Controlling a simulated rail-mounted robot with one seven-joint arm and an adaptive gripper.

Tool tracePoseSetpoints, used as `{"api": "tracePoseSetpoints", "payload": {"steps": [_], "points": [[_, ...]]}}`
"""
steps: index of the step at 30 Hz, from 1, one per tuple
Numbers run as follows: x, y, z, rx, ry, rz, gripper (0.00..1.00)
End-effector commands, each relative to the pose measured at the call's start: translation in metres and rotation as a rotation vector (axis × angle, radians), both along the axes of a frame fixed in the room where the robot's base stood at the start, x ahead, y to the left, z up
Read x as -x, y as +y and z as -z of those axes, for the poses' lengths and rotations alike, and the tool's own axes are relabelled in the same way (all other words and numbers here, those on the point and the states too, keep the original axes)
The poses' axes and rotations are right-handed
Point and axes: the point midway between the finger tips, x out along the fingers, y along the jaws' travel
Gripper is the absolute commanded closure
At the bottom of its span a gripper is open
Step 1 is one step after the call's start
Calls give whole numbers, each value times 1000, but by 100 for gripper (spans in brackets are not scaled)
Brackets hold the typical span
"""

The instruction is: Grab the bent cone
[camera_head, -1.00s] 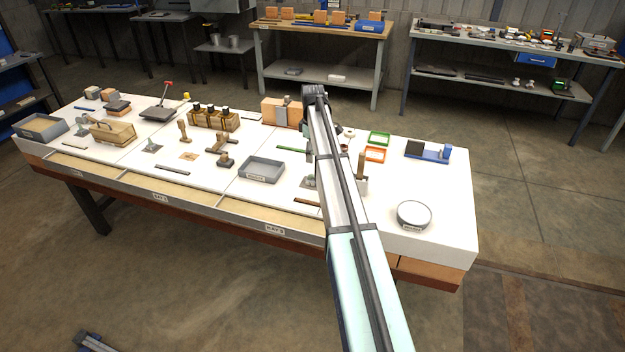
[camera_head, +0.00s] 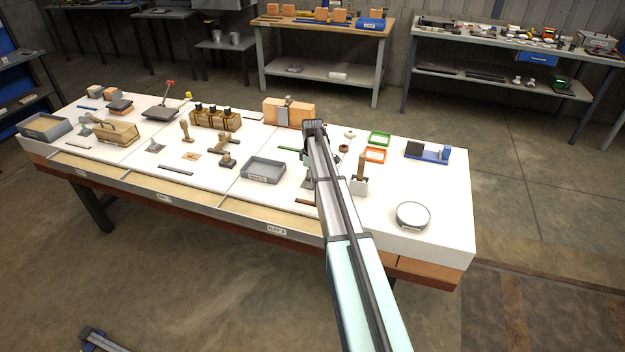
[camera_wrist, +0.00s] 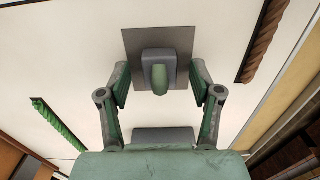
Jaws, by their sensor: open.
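In the wrist view, a grey block with a rounded green tip (camera_wrist: 159,77) stands on a square grey plate (camera_wrist: 180,36). It may be the bent cone, but seen from above I cannot tell its bend. My gripper (camera_wrist: 160,84) is open, with one finger to the left and one to the right of the green tip, apart from it. In the head view my gripper (camera_head: 308,154) is over the white table, right of the grey tray; my arm hides much of the piece below it.
A green twisted bar (camera_wrist: 58,127) and a brown twisted bar (camera_wrist: 263,40) lie on either side in the wrist view. In the head view a grey tray (camera_head: 263,168) is to the left, a wooden-handled tool (camera_head: 360,183) to the right, and a wooden block (camera_head: 273,111) behind.

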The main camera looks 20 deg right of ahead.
Motion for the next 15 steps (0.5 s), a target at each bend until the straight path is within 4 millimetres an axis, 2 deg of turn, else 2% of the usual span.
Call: {"api": "tracePoseSetpoints", "payload": {"steps": [7,8,9,13,15], "points": [[0,0,4,0,-1,0,35],[0,0,4,0,-1,0,39],[0,0,4,1,-1,0,53],[0,0,4,1,-1,0,99],[0,0,4,1,-1,0,100]]}}
